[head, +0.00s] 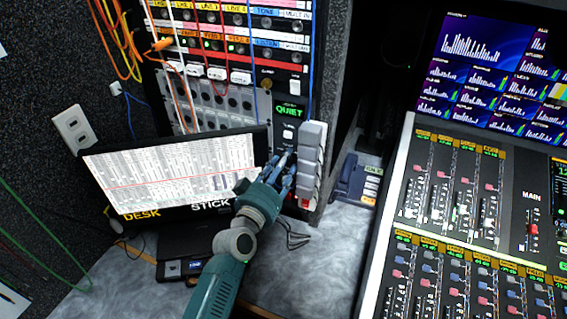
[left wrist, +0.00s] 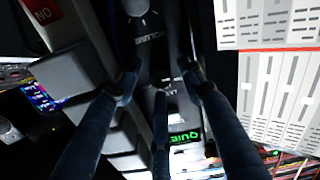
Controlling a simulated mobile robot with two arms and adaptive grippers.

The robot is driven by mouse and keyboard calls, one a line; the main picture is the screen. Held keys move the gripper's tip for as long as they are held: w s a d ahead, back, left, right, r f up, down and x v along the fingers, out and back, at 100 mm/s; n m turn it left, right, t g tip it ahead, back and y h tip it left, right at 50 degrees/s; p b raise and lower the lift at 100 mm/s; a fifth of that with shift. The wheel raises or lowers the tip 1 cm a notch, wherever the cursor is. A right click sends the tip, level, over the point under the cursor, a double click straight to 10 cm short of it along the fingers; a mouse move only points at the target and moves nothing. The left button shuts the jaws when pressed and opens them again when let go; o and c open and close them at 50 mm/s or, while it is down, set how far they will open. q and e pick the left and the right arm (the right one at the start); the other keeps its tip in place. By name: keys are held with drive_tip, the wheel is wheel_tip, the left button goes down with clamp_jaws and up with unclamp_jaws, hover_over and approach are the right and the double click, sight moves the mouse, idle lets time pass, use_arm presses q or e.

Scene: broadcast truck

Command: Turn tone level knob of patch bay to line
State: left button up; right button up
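The patch bay (head: 232,20) stands in the rack at the top middle of the head view, with rows of jacks, labels and cables. Below it is a dark panel with a green QUIET display (head: 289,110); the display appears upside down in the left wrist view (left wrist: 185,137). A pale round knob-like part (left wrist: 137,8) is at the top edge of the wrist view; I cannot tell whether it is the tone level knob. My left gripper (head: 284,160) is in front of this panel's lower part. Its three fingers (left wrist: 160,85) are spread, with nothing between them. My right gripper is out of view.
A screen (head: 175,170) stands left of my left gripper. Grey-white blocks (head: 312,150) are close on its right. A mixing console (head: 460,200) fills the right side. Loose cables hang at upper left.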

use_arm(q)
drive_tip(key=shift+c, duration=1)
clamp_jaws()
drive_tip(key=shift+s+d+f+n+p, duration=0.1)
drive_tip(key=shift+n+p, duration=0.05)
drive_tip(key=shift+n, duration=2)
drive_tip(key=shift+f+n+p, duration=0.1)
drive_tip(key=shift+n+p, duration=0.05)
drive_tip(key=shift+n, duration=2)
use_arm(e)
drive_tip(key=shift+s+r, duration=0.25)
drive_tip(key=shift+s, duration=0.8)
